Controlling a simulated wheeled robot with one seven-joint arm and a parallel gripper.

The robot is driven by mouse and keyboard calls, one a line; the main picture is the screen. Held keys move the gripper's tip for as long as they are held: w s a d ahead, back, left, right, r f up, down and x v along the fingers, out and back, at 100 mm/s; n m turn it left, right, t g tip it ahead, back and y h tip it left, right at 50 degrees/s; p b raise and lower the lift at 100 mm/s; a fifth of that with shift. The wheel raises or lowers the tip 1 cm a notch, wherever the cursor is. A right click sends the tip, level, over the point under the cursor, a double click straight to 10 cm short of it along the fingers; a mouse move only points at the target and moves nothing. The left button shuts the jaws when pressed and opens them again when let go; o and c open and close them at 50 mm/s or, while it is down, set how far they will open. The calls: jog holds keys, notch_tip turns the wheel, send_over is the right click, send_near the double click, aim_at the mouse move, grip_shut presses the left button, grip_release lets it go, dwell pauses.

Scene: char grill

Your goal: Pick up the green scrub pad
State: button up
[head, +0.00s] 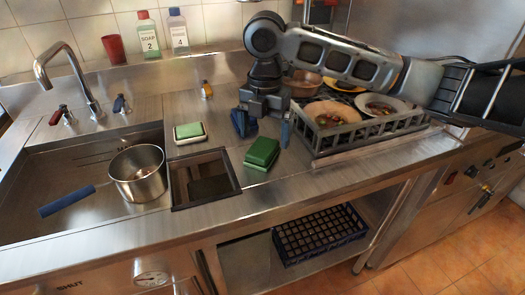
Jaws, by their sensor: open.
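A dark green block-shaped pad (262,152), which looks like the green scrub pad, lies flat on the steel counter to the right of the dark square opening. A second, pale green pad with a light edge (189,132) sits behind that opening, to the left. My gripper (262,129) points down over the counter, with its blue fingers spread apart and nothing seen between them. In the picture it is just above and behind the dark green pad. I cannot tell how high it is above the counter.
A steel pot (139,175) with a blue handle sits at the sink (60,205). A dish rack (345,140) with dishes stands close on the right. Soap bottles (148,36) and a red cup (113,47) stand at the back. A square opening (205,203) lies left of the pad.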

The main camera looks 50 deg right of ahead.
aim_at(264, 145)
jog(key=shift+w+f, duration=0.1)
jog(key=shift+f, duration=1.9)
jog(key=shift+c, duration=0.3)
jog(key=c, duration=1.1)
jog(key=shift+r, duration=0.1)
